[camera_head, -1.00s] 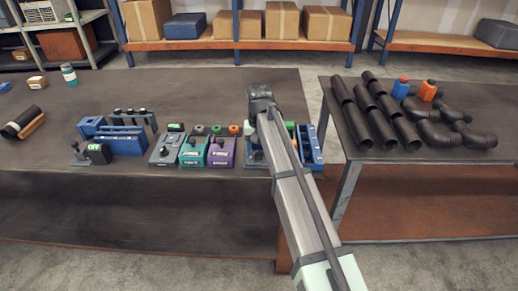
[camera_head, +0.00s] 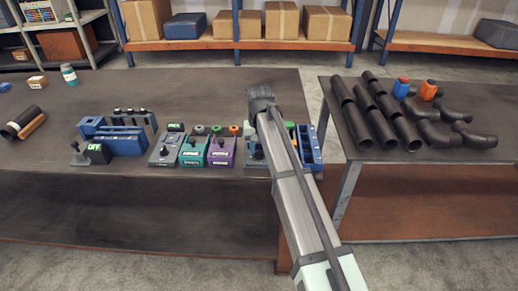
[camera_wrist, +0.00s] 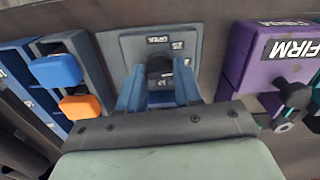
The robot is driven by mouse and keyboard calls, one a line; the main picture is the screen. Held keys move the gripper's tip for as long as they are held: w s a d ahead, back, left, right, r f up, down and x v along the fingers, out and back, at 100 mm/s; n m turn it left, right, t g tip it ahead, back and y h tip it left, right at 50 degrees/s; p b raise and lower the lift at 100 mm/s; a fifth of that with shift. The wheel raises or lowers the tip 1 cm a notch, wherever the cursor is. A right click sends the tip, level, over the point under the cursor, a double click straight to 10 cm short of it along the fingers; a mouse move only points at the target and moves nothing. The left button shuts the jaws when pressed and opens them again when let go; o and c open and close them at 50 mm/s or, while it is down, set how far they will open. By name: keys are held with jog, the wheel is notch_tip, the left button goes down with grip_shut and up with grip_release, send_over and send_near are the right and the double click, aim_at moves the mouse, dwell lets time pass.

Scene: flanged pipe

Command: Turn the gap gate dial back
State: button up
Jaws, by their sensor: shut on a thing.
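The gap gate dial (camera_wrist: 160,64) is a dark round knob on a grey panel (camera_wrist: 116,46) with small white labels, one reading like "GATE" and one like "25". My gripper (camera_wrist: 160,78) has its two blue fingers on either side of the knob, shut on it. The knob's lower part is hidden by the fingers and gripper body. In the head view the panel's blue-grey housing (camera_head: 251,168) shows beside my arm, which hides the fingers.
A purple box marked "FIRM" (camera_wrist: 262,52) with dark knobs stands close on the right in the wrist view. Blue (camera_wrist: 56,70) and orange (camera_wrist: 80,107) blocks sit close on the left. Teal (camera_head: 193,158) and grey (camera_head: 163,156) boxes line the bench in the head view.

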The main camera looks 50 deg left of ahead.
jog(key=n, duration=0.4)
jog(key=shift+n, duration=0.3)
jog(key=n, duration=0.4)
jog(key=shift+n, duration=0.4)
dwell(0.3)
jog(key=o, duration=1)
jog(key=shift+o, duration=0.2)
jog(key=shift+r, duration=0.1)
notch_tip(320, 180, up, 14)
jog(key=shift+w+f, duration=0.1)
jog(key=shift+f, duration=0.1)
